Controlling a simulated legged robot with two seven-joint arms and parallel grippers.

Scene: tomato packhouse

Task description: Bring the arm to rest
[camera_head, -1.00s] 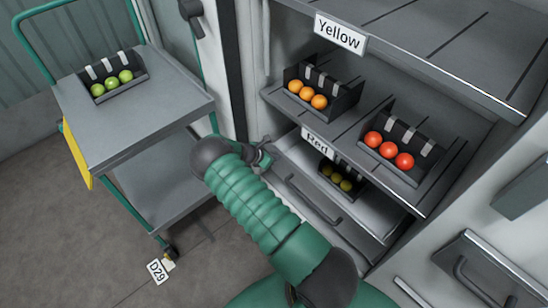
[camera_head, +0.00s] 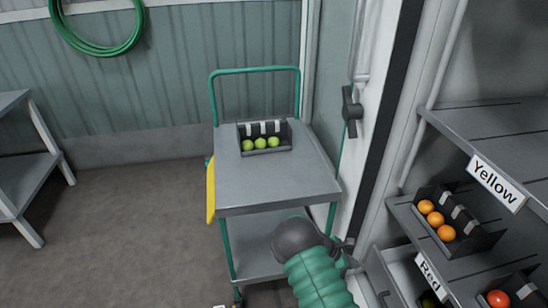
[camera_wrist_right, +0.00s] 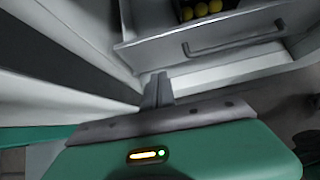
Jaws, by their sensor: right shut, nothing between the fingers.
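My right arm (camera_head: 318,280), green with a dark rounded joint, comes in from the bottom of the head view. It lies between the trolley and the shelf unit. My right gripper (camera_head: 347,246) shows only in part past that joint. In the right wrist view its fingers (camera_wrist_right: 157,90) are together with nothing between them. They are apart from the drawer (camera_wrist_right: 215,35), which lies beyond them and holds yellow fruit (camera_wrist_right: 201,9). My left gripper is not in view.
A grey trolley (camera_head: 280,185) carries a black tray (camera_head: 283,150) of green tomatoes. At right, a shelf labelled Yellow (camera_head: 497,184) stands above a tray of orange tomatoes (camera_head: 436,218). A Red label (camera_head: 430,279) and a red tomato (camera_head: 498,299) show below. Floor at left is clear.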

